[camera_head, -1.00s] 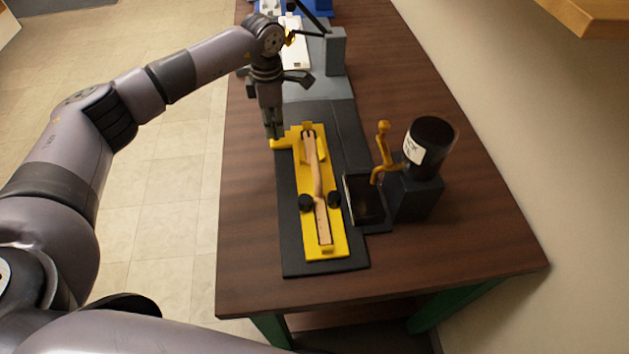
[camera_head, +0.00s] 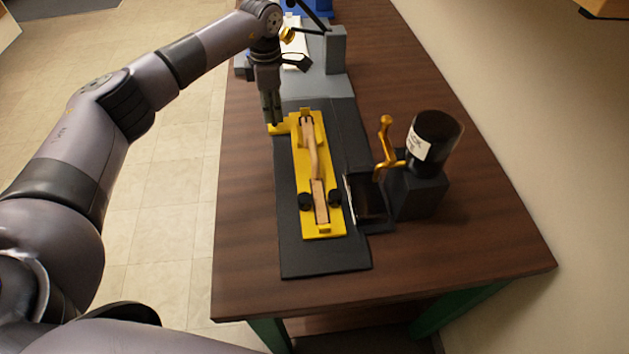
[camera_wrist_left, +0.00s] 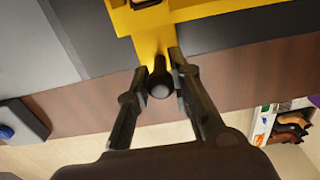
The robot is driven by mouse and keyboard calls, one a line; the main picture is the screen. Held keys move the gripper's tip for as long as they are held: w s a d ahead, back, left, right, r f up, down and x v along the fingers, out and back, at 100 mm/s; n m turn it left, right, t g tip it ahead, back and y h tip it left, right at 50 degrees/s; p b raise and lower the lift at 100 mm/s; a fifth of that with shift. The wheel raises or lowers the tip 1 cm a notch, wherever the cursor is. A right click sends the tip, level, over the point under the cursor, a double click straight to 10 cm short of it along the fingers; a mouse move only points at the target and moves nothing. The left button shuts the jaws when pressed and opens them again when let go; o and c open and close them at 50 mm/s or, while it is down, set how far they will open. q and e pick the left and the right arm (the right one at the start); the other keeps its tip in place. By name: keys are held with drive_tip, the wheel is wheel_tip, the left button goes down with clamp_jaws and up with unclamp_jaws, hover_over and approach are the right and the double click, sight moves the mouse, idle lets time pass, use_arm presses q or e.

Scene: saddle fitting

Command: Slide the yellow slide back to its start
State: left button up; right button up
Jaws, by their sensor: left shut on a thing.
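The yellow slide (camera_head: 332,227) lies lengthwise on a black base (camera_head: 321,260), with bare base showing at its near end. A tan wooden piece (camera_head: 315,160) with a narrow middle rests on it, between two black knobs (camera_head: 305,201) near its near end. My left gripper (camera_head: 273,119) is at the yellow tab on the slide's far left corner. In the left wrist view its fingers (camera_wrist_left: 162,88) are closed around a dark round knob (camera_wrist_left: 160,82) at the yellow tab (camera_wrist_left: 155,45). My right gripper is not in view.
Right of the slide stands a dark block with a gold lever (camera_head: 386,148) and a black labelled bottle (camera_head: 434,136). A dark open tray (camera_head: 366,200) sits between. A grey fixture (camera_head: 318,87) is beyond the base. The wooden table (camera_head: 470,240) is clear at the front right.

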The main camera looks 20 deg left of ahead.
use_arm(q)
drive_tip(key=shift+w+a+b, duration=0.35)
drive_tip(key=shift+w, duration=0.35)
drive_tip(key=shift+w+a+b, duration=0.3)
drive_tip(key=shift+w+b, duration=0.05)
drive_tip(key=shift+w, duration=0.3)
drive_tip(key=shift+w+a+b, duration=0.4)
drive_tip(key=shift+w+b, duration=0.25)
drive_tip(key=shift+w, duration=0.15)
drive_tip(key=shift+w+a+b, duration=0.4)
drive_tip(key=shift+w+b, duration=0.25)
drive_tip(key=shift+w, duration=0.15)
drive_tip(key=o, duration=0.9)
drive_tip(key=shift+c, duration=0.2)
drive_tip(key=shift+r, duration=0.1)
wheel_tip(320, 180, up, 6)
drive_tip(key=p, duration=0.5)
